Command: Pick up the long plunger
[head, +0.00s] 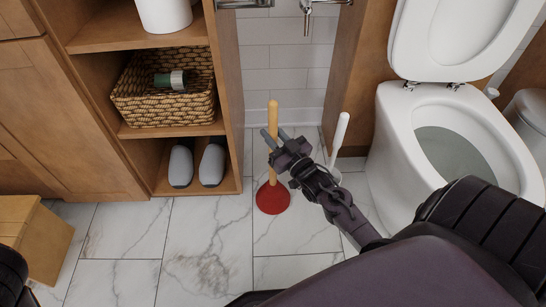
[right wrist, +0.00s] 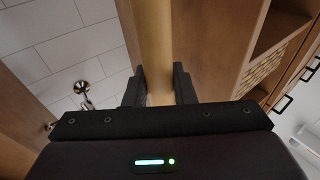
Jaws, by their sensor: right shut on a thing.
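The long plunger (head: 272,197) has a red rubber cup and a long light-wood handle. It stands upright on the tiled floor between the wooden shelf unit and the toilet. My right gripper (head: 275,138) is shut on the upper part of the handle. In the right wrist view the handle (right wrist: 156,48) runs between the two fingers (right wrist: 159,86). The cup appears to rest on the floor. My left gripper does not show in either view.
A white-handled toilet brush (head: 341,132) stands just right of the plunger, partly behind my right arm. The toilet (head: 388,125) is at right. The shelf unit (head: 230,100) holds a basket (head: 135,108) and slippers (head: 211,163). A wooden stool (head: 40,240) is at left. The front floor is clear.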

